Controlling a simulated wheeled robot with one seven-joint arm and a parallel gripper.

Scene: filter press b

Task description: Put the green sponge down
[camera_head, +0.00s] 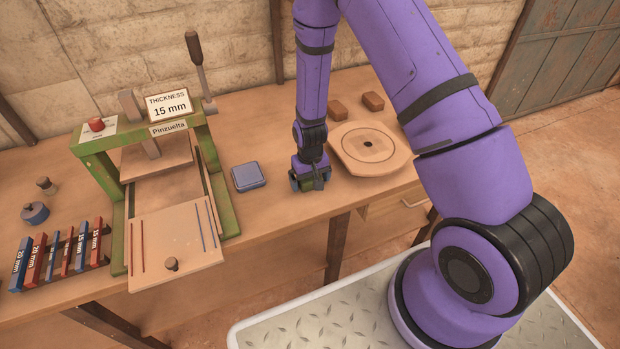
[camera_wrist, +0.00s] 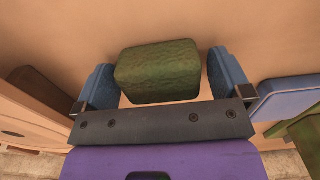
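The green sponge (camera_wrist: 157,72) lies between the two blue fingers of my gripper (camera_wrist: 161,82) in the wrist view. A narrow gap shows between the sponge and the right finger; the left finger is close beside it, and I cannot tell if they touch. The fingers are apart, not closed on the sponge. In the head view my gripper (camera_head: 310,182) is down at the bench top, and the green sponge (camera_head: 316,183) shows only partly there. The sponge appears to rest on the wooden bench (camera_head: 275,215).
A blue-grey box (camera_head: 248,176) lies left of my gripper. A round wooden board (camera_head: 369,149) lies to the right, with two brown blocks (camera_head: 355,106) behind it. The green-framed press (camera_head: 150,170) stands further left. Bare bench lies in front of my gripper.

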